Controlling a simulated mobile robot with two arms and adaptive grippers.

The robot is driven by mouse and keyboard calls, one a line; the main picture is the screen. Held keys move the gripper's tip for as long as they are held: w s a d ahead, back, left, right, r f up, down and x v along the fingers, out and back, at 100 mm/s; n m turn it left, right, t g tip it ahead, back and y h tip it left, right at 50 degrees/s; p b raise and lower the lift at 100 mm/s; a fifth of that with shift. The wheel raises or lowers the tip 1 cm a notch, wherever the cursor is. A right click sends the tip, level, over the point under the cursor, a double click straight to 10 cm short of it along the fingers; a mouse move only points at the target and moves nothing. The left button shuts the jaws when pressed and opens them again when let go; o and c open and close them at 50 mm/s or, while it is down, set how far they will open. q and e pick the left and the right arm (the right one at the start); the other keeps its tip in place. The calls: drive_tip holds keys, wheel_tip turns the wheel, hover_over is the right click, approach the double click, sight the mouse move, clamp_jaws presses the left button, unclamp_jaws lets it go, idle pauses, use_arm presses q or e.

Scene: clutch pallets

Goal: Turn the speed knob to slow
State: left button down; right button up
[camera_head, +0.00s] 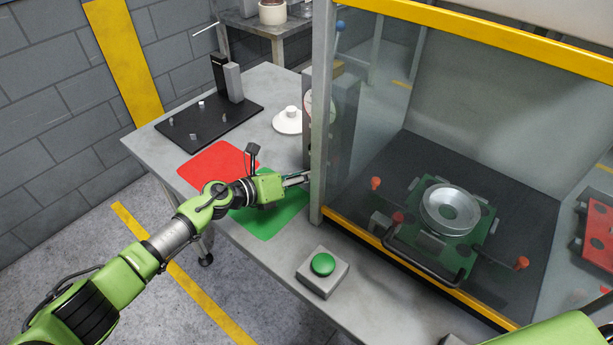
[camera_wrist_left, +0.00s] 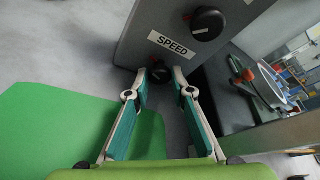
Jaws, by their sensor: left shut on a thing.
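The speed knob (camera_wrist_left: 159,74) is a small black knob on the grey control box (camera_wrist_left: 140,45), just below a white label reading SPEED (camera_wrist_left: 172,44). In the left wrist view the fingertips of my left gripper (camera_wrist_left: 163,80) are on either side of the knob, shut on it. The knob's pointer and scale are hidden or too small to read. In the head view my left gripper (camera_head: 305,178) reaches from the left to the foot of the grey control box (camera_head: 345,110), partly behind a post. My right gripper is not in view.
A second black knob (camera_wrist_left: 207,23) with a red mark sits above the label. A grey post (camera_head: 322,110) and glazed enclosure stand right of the gripper. Red (camera_head: 218,160) and green (camera_head: 270,222) mats and a green button (camera_head: 323,264) lie on the table.

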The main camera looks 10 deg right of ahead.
use_arm(q)
drive_tip(key=c, duration=1.8)
unclamp_jaws()
drive_tip(key=shift+d, duration=0.15)
drive_tip(key=shift+s+a+r, duration=0.1)
drive_tip(key=shift+s+a, duration=0.05)
drive_tip(key=shift+a, duration=0.4)
drive_tip(key=v, duration=1)
drive_tip(key=shift+s+a+r, duration=0.15)
drive_tip(key=shift+s+a, duration=0.15)
